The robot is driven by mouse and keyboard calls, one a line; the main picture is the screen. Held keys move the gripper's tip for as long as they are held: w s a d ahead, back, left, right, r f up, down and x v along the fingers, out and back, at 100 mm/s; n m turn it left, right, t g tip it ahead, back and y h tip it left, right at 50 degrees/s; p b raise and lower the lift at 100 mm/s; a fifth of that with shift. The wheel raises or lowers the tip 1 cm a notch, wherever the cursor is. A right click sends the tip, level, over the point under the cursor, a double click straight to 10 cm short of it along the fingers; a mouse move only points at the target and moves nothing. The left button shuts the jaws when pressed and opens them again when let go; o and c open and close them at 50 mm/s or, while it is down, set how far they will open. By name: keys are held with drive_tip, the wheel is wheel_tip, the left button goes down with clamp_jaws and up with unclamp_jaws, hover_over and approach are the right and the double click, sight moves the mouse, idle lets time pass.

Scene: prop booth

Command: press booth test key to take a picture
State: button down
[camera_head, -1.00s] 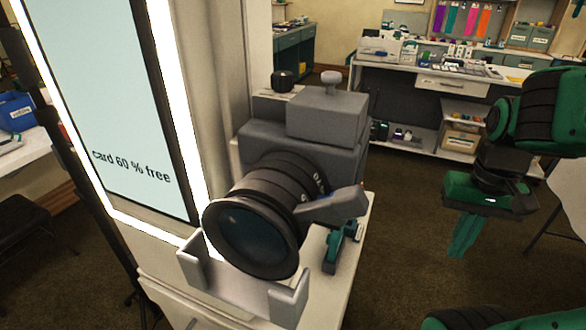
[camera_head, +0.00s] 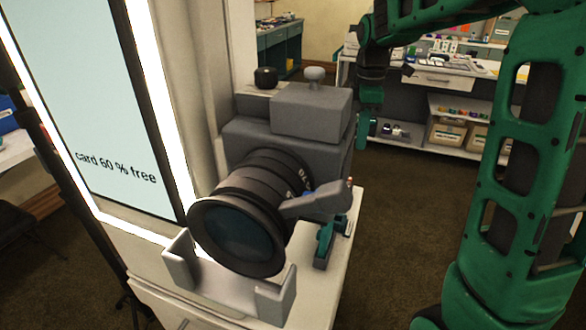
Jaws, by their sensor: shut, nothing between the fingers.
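The booth's tall lit screen (camera_head: 88,90) stands at the left and reads "card 60 % free". A grey prop camera (camera_head: 310,112) with a large black lens (camera_head: 238,230) sits on a pale shelf beside it. A pale rounded button (camera_head: 314,75) stands on top of the camera. A black knob (camera_head: 265,77) stands behind it to the left. No part is clearly labelled as the test key. My gripper (camera_head: 365,132) is shut and empty, pointing down just right of the camera body in the picture, apart from the button.
A grey lever (camera_head: 316,199) sticks out from the lens, with a small teal clamp (camera_head: 325,244) below it. A grey bracket (camera_head: 230,290) stands in front of the lens. A workbench (camera_head: 440,78) with boxes is behind. The carpet between is clear.

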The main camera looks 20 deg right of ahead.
drive_tip(key=w+a+f+n, duration=0.3)
drive_tip(key=w+a+n, duration=0.3)
drive_tip(key=w, duration=0.3)
drive_tip(key=w+a+f+n, duration=0.3)
drive_tip(key=w+a+n, duration=0.4)
drive_tip(key=w+n, duration=0.2)
drive_tip(key=shift+w+a, duration=0.15)
drive_tip(key=shift+w, duration=0.4)
drive_tip(key=shift+f, duration=0.1)
wheel_tip(320, 180, down, 14)
drive_tip(key=shift+r, duration=0.2)
drive_tip(key=shift+f, duration=0.1)
